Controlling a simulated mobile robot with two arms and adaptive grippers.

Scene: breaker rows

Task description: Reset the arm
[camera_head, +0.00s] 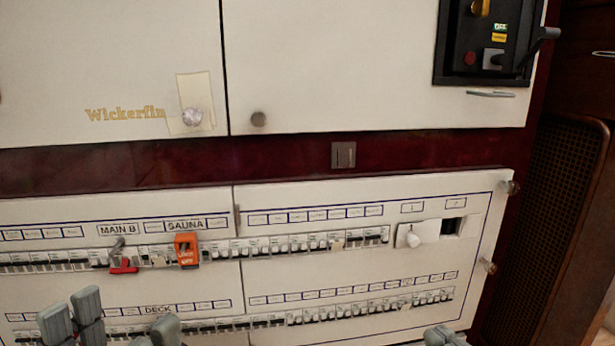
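My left gripper (118,318) is at the bottom left with its grey fingers pointing up. Two fingers stand side by side and another stands apart to the right; the gap between them looks empty. It is in front of the lower breaker row near the DECK label. Only the grey tips of my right gripper (443,336) show at the bottom edge, below the right end of the lower row. Whether it is open or shut is hidden. Neither gripper is seen touching the panel.
The breaker panel (235,273) has two rows of switches. A red lockout clip (124,266) and an orange tag (187,250) sit on the upper row, by MAIN B and SAUNA. White cabinet doors (330,60) are above. A black switch unit (488,42) is top right.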

